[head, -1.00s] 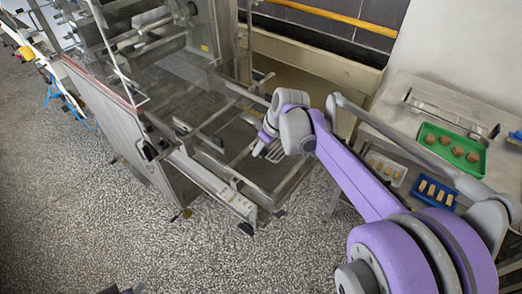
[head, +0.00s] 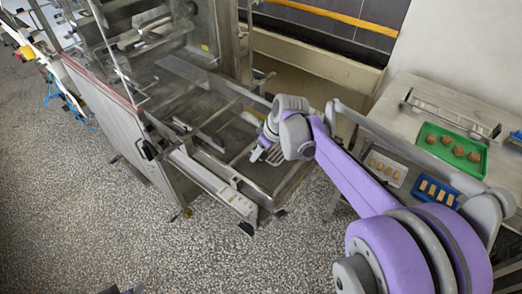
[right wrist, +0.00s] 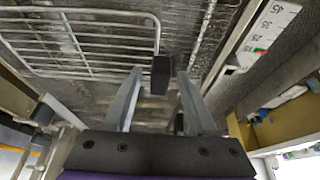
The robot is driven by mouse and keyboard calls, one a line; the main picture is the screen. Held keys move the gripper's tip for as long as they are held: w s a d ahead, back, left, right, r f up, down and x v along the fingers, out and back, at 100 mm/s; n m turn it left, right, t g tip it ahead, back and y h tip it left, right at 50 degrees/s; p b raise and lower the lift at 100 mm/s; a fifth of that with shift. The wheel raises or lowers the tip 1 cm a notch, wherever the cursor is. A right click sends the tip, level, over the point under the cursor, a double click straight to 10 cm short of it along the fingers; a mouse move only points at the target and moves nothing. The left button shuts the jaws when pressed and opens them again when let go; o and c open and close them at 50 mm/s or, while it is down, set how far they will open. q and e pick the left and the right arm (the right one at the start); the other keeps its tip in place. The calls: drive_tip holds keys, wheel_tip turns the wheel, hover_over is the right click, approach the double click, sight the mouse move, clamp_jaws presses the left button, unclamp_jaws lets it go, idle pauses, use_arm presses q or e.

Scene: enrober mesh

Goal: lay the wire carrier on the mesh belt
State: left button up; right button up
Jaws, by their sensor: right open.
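The wire carrier is a pale wire grid (right wrist: 85,45) with a small black block (right wrist: 160,76) at its near edge, in the right wrist view. It lies over the dark silvery belt surface (right wrist: 185,18); full contact is hard to judge. In the head view a few of its pale wires (head: 276,156) show beside my right gripper (head: 258,155), mostly hidden by the wrist. My right gripper (right wrist: 160,73) is open, its two fingers on either side of the black block with gaps. A dark piece at the head view's bottom edge may be my left gripper (head: 124,290).
The machine's metal frame (head: 215,180) surrounds the belt, and a scale strip (right wrist: 265,30) runs along its right side. On the bench at right stand a green tray (head: 428,152), a white tray (head: 372,168) and a blue tray (head: 424,195). The speckled floor in front is clear.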

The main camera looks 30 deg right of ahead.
drive_tip(key=v, duration=1.2)
drive_tip(key=s+a+f+m+t+h, duration=0.1)
drive_tip(key=s+a+f+m, duration=0.3)
drive_tip(key=s+a+f, duration=0.8)
drive_tip(key=s+f, duration=0.1)
drive_tip(key=s, duration=0.2)
drive_tip(key=shift+f+m+t+h+p, duration=0.25)
drive_tip(key=shift+m+t+h+p, duration=0.05)
drive_tip(key=shift+t+p, duration=0.1)
